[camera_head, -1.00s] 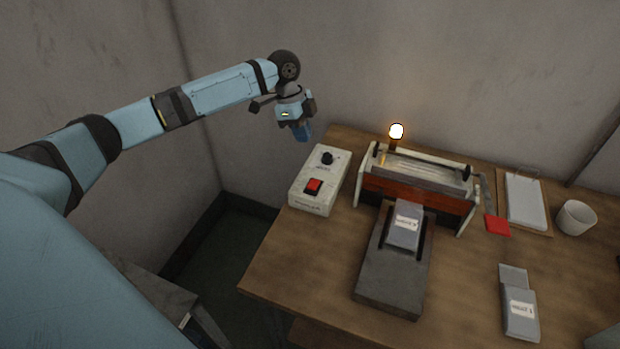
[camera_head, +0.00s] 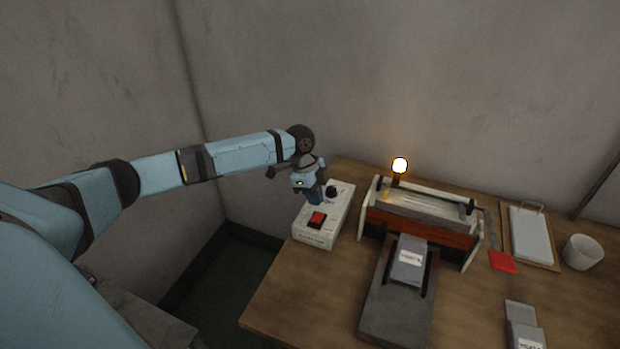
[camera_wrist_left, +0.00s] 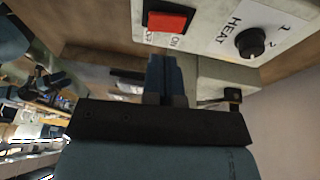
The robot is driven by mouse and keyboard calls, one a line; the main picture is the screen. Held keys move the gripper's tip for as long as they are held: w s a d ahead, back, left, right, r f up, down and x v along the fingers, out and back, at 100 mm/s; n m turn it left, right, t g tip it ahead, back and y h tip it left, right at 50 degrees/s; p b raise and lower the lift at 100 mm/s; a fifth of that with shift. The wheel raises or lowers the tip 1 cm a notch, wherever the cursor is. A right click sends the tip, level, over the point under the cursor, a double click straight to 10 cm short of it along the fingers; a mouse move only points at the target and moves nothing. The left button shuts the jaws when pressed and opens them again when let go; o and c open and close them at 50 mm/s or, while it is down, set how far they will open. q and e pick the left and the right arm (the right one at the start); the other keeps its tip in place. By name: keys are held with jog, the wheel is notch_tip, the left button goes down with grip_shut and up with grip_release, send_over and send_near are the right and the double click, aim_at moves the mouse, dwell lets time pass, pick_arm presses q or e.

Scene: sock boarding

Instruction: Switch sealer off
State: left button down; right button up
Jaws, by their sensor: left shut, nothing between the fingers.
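The sealer's white control box (camera_head: 318,235) stands at the table's back left corner. It has a red rocker switch (camera_head: 317,219) and a black heat knob (camera_head: 331,192); both also show in the left wrist view, the switch (camera_wrist_left: 168,20) and the knob (camera_wrist_left: 250,42). The sealer (camera_head: 418,230) is to the right of the box, and its lamp (camera_head: 400,165) glows orange-white. My left gripper (camera_head: 315,198) is shut and empty, at the box's left side near the knob and behind the switch. In the left wrist view its blue fingers (camera_wrist_left: 165,72) are together, below the switch. My right gripper is not in view.
A grey block with a labelled packet (camera_head: 410,262) sits in front of the sealer. The wall stands close behind.

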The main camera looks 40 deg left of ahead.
aim_at(317, 219)
pick_arm(q)
jog(key=shift+s+d+f, duration=0.1)
jog(key=shift+s+f, duration=0.1)
jog(key=shift+f, duration=0.9)
jog(key=shift+s+d+f, duration=0.1)
jog(key=shift+s+f, duration=0.1)
jog(key=shift+f, duration=0.9)
